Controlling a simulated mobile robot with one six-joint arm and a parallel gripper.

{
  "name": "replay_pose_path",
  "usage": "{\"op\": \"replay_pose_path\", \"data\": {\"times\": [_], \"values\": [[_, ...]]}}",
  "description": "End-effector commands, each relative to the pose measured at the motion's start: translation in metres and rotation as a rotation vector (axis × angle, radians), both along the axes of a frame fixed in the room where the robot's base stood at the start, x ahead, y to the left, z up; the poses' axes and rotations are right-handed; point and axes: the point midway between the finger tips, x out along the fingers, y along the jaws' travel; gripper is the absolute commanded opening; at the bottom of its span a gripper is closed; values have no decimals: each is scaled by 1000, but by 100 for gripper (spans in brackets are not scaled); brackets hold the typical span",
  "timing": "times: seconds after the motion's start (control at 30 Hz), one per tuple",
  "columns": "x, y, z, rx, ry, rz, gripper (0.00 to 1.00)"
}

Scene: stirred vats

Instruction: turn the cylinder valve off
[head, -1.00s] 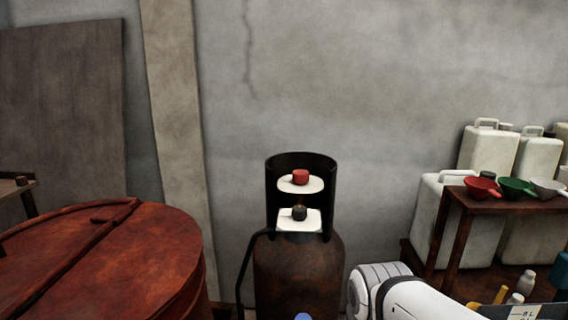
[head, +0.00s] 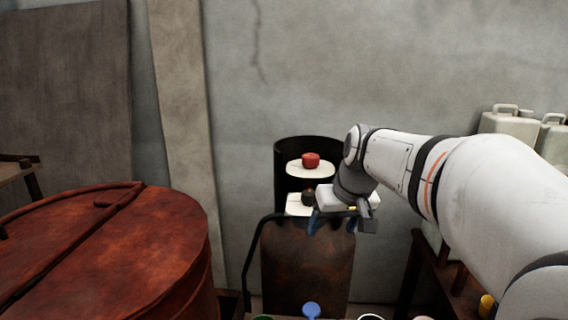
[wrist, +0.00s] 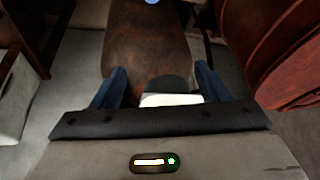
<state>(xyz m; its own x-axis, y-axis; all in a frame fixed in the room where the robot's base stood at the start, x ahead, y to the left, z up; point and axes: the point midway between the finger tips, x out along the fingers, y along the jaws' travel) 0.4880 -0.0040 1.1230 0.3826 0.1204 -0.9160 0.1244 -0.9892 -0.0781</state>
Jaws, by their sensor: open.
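The rusty brown gas cylinder (head: 305,265) stands upright against the wall, with a dark open collar (head: 293,150) around its top. Inside the collar a red knob (head: 311,160) sits on an upper white plate. A dark knob (head: 308,198) sits lower, by a second white plate (head: 294,204). My gripper (head: 332,222) is open with blue fingers, in front of the collar's right side. In the wrist view its fingers (wrist: 160,88) point toward the cylinder body (wrist: 148,50), apart and with nothing held. Part of the lower plate is hidden behind my gripper.
A rusty lidded vat (head: 120,250) stands at left, close to the cylinder. A black hose (head: 249,262) runs down the cylinder's left side. A wooden table and white jugs (head: 508,122) are at right, partly behind my arm. A blue round object (head: 311,309) shows at the bottom.

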Motion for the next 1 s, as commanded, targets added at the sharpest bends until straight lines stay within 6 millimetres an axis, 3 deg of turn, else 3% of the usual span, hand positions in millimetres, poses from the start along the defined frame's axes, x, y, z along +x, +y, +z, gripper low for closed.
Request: {"op": "replay_pose_path", "data": {"times": [0.03,0.2,0.3,0.4,0.53,0.7,0.87,1.0], "values": [[31,-2,6,12,-30,16,69],[123,-8,44,44,-151,93,69],[169,-14,61,54,-220,140,69],[199,-17,73,59,-274,178,69],[226,-22,83,60,-329,212,69],[244,-25,90,60,-369,241,69],[256,-22,83,60,-377,247,69],[270,-15,67,60,-375,248,69]]}}
